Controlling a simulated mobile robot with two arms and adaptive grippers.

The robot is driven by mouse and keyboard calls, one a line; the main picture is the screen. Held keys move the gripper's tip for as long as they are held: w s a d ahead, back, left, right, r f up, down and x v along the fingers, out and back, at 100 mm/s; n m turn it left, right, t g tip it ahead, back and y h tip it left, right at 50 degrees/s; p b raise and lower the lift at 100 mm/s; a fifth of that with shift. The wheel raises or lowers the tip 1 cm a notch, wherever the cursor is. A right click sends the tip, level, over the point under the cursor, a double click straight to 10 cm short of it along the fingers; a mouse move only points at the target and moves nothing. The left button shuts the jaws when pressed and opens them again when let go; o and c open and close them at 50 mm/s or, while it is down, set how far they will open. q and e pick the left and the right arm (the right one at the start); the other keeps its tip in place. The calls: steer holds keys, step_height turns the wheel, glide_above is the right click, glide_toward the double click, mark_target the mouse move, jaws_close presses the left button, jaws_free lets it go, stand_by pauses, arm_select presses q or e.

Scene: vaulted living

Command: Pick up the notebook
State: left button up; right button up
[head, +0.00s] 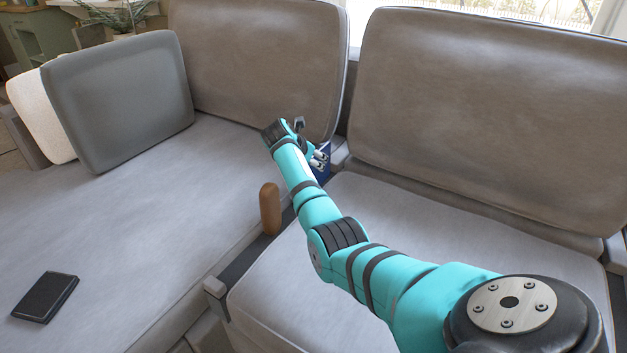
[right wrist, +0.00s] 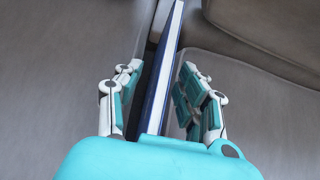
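A dark blue book-like object with pale page edges, which looks like the notebook (right wrist: 166,70), stands on edge between the fingers of my right gripper (right wrist: 158,98) in the right wrist view. The fingers are spread, one on each side, with gaps between them and its covers. In the head view the blue notebook (head: 323,172) shows by the gap between the two sofa sections, partly hidden by my right gripper (head: 319,159) and arm. Its lower part is hidden. My left gripper is not in view.
A flat black rectangular item (head: 46,297) lies on the left seat. A brown rounded object (head: 270,208) stands by the gap between the seats. Backrests (head: 490,110) rise close behind the gripper. A grey cushion (head: 118,102) leans at the left. The right seat is mostly clear.

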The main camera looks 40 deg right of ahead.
steer(key=shift+d, duration=0.1)
steer(key=shift+c, duration=0.3)
jaws_close()
steer(key=shift+r, duration=0.2)
